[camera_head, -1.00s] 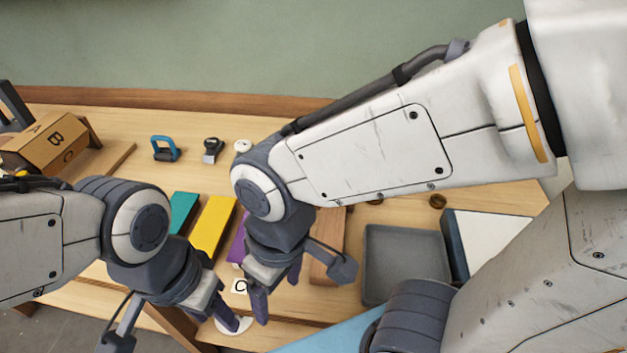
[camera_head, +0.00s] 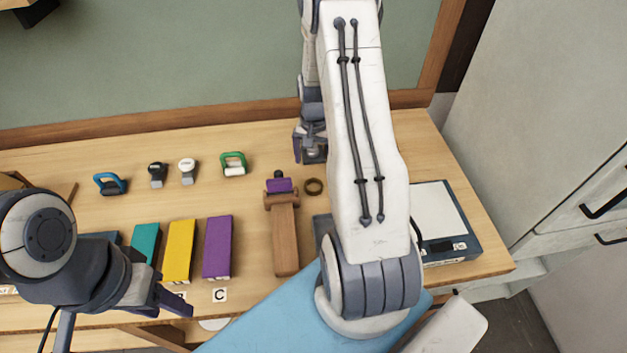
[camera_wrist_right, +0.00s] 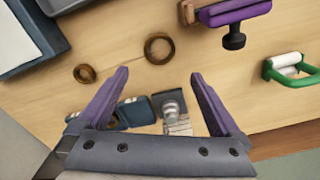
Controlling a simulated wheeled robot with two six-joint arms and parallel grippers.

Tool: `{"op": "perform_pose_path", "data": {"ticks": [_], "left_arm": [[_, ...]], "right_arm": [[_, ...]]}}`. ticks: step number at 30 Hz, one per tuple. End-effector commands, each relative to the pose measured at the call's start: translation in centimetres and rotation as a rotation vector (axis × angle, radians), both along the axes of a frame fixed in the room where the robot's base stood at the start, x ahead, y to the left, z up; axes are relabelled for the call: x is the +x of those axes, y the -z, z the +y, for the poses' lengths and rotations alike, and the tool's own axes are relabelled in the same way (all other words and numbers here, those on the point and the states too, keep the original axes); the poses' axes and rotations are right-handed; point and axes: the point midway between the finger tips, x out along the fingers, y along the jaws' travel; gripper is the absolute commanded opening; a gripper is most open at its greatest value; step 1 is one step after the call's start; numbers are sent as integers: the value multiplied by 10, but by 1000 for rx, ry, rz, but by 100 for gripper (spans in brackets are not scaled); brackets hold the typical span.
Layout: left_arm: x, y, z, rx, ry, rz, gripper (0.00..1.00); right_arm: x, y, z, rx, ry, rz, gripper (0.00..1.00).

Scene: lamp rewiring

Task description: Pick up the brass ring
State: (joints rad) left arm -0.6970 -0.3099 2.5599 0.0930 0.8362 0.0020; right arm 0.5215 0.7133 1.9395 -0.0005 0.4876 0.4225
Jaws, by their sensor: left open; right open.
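A dark brass-coloured ring (camera_head: 314,187) lies flat on the table, right of the purple-topped wooden piece. The right wrist view shows two rings on bare wood: a larger one (camera_wrist_right: 159,48) and a smaller, browner one (camera_wrist_right: 85,74). My right gripper (camera_wrist_right: 160,85) is open, its purple fingers apart, with both rings outside them, toward the top of that view. In the head view my right gripper (camera_head: 312,148) is at the table's back edge, behind the ring and partly hidden by my arm. My left gripper (camera_head: 172,300) is open at the front edge, far from the rings.
A grey metal piece (camera_wrist_right: 171,104) and blue parts show between my right fingers. Teal, yellow and purple blocks (camera_head: 217,247) sit further left. A white-topped box (camera_head: 440,215) is right.

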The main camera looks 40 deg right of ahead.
Motion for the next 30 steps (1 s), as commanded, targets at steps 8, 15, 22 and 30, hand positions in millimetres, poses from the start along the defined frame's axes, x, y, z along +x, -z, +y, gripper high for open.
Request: {"op": "perform_pose_path", "data": {"ticks": [8, 15, 22, 30], "left_arm": [[0, -12, 0, 0, 2, 0, 50], [0, -24, 0, 0, 4, 0, 50], [0, -40, 0, 0, 7, -1, 50], [0, -41, 0, 0, 8, -1, 50]], "right_arm": [[-1, 39, 0, 2, 0, 3, 100], [-3, 54, 1, 3, -1, 5, 100], [-3, 84, 1, 3, -1, 3, 100], [-3, 96, 1, 1, -1, 1, 100]]}}
